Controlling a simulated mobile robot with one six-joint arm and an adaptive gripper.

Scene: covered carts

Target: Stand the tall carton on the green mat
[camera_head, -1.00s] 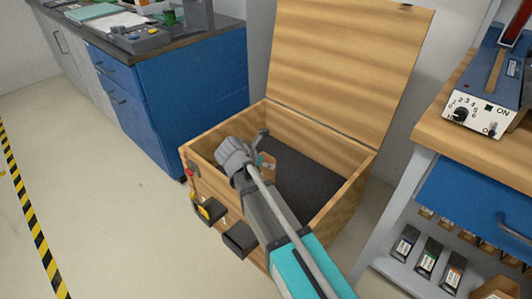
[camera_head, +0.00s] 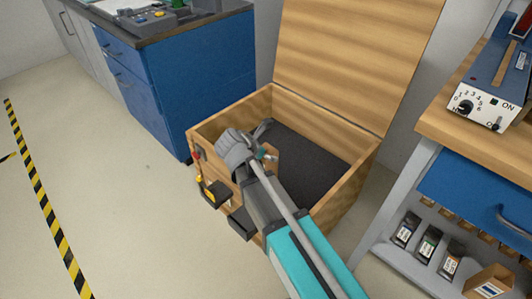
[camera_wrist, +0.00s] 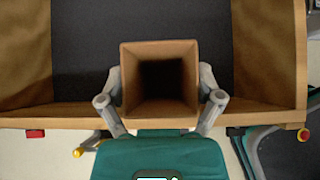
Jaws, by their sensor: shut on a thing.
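My gripper (camera_head: 250,143) is over the front part of an open wooden chest. In the wrist view, its two fingers (camera_wrist: 161,80) are shut on the left and right sides of a tall brown carton (camera_wrist: 132,85). The carton's square open end and dark inside face the wrist camera. In the head view, only a small brown part of the carton (camera_head: 270,160) shows beside the fingers; the rest is hidden. I cannot tell whether its far end touches the chest floor. No green mat can be made out.
The wooden chest (camera_head: 350,190) has a dark floor and a raised lid (camera_head: 350,60). Its front rim (camera_wrist: 70,115) lies close below the carton. A blue cabinet (camera_head: 205,75) stands at the back left, a workbench (camera_head: 455,125) at the right.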

